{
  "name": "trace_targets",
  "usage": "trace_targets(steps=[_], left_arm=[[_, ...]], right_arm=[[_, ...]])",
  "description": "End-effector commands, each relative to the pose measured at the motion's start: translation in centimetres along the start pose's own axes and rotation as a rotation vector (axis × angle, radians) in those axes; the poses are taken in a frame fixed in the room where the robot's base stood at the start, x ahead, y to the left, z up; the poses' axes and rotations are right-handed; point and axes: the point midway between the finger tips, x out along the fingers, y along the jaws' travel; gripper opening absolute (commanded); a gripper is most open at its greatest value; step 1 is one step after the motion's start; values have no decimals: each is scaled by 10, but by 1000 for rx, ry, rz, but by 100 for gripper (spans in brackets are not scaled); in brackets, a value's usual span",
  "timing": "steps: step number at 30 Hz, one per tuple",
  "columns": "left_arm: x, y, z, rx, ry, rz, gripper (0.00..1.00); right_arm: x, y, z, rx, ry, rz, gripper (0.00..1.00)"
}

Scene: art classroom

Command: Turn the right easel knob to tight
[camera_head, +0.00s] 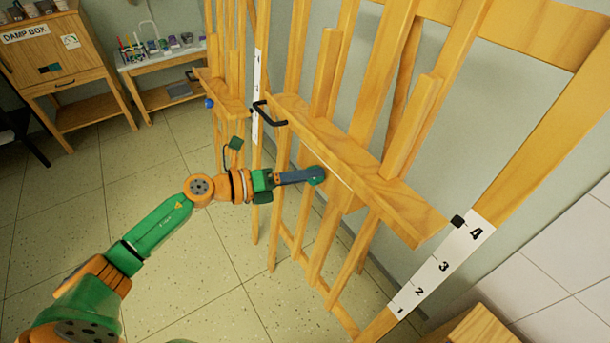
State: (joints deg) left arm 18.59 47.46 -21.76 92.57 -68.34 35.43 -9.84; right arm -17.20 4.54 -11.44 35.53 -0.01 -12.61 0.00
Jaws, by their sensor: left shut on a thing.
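The near wooden easel (345,153) on the right carries a green round knob (318,175) on the front of its ledge. My left gripper (307,176) reaches it from the left, with its dark blue fingers shut on the knob. The fingers hide part of the knob, and I cannot read any tight or loose mark on it. A second easel (228,106) stands further back on the left, with a blue knob (208,103) at its ledge. My right gripper is not in view.
A black bar handle (270,114) sticks out at the ledge's left end. A numbered white scale (443,266) runs up the right leg. A damp box cabinet (58,60) and a shelf table (165,58) stand at the back left. The tiled floor in front is clear.

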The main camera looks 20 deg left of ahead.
Motion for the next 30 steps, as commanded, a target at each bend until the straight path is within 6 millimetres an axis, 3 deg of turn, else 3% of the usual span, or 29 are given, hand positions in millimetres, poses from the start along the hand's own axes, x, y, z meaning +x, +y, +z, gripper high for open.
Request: trace_targets(steps=[17,18,20,30], left_arm=[[0,-1,2,26,-3,2,0],[0,-1,2,26,-3,2,62],[0,-1,2,26,-2,2,79],[-3,1,0,25,-1,5,81]], right_arm=[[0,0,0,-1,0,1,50],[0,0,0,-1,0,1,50],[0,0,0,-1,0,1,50],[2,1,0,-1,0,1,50]])
